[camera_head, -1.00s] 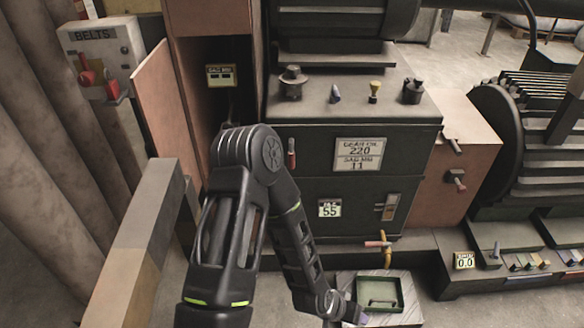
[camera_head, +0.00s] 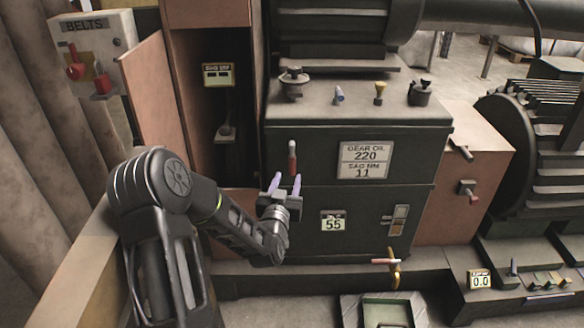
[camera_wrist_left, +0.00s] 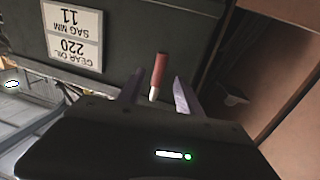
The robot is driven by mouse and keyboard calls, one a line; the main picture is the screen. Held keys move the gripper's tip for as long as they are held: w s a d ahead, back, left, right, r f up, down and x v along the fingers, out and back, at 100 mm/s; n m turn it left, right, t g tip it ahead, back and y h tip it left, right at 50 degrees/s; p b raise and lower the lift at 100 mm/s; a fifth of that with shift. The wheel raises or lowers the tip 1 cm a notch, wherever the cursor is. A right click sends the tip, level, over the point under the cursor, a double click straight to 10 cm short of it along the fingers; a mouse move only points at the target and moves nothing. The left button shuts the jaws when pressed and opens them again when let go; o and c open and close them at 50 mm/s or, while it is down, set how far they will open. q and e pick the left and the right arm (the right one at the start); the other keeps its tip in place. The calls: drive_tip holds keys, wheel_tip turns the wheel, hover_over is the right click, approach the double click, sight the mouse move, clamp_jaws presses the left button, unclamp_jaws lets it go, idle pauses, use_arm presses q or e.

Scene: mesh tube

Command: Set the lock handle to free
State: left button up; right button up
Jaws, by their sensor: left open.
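A handle with a red grip (camera_head: 292,160) stands upright on the front of the dark machine, left of the gear oil sign; no marking beside it is readable, so I take it as the lock handle. My left gripper (camera_head: 286,183) is open and empty, just below the handle in the head view, its purple-tipped fingers pointing up at it. In the left wrist view the red grip (camera_wrist_left: 158,70) and its pale end lie between the two fingers (camera_wrist_left: 157,92) in the picture; I see no contact. My right gripper is not in view.
The dark machine (camera_head: 300,220) has knobs on top. An orange-brown door (camera_head: 160,100) stands open beside a cabinet recess. A belts panel (camera_head: 100,55) with red switches is at the far left. A yellow valve (camera_head: 393,265) and a tray (camera_head: 350,312) are low in front.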

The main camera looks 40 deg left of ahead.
sight(291, 169)
use_arm(q)
drive_tip(key=x, duration=0.7)
drive_tip(key=shift+w+a, duration=0.1)
drive_tip(key=shift+w, duration=0.1)
drive_tip(key=shift+c, duration=0.3)
clamp_jaws()
idle(0.9)
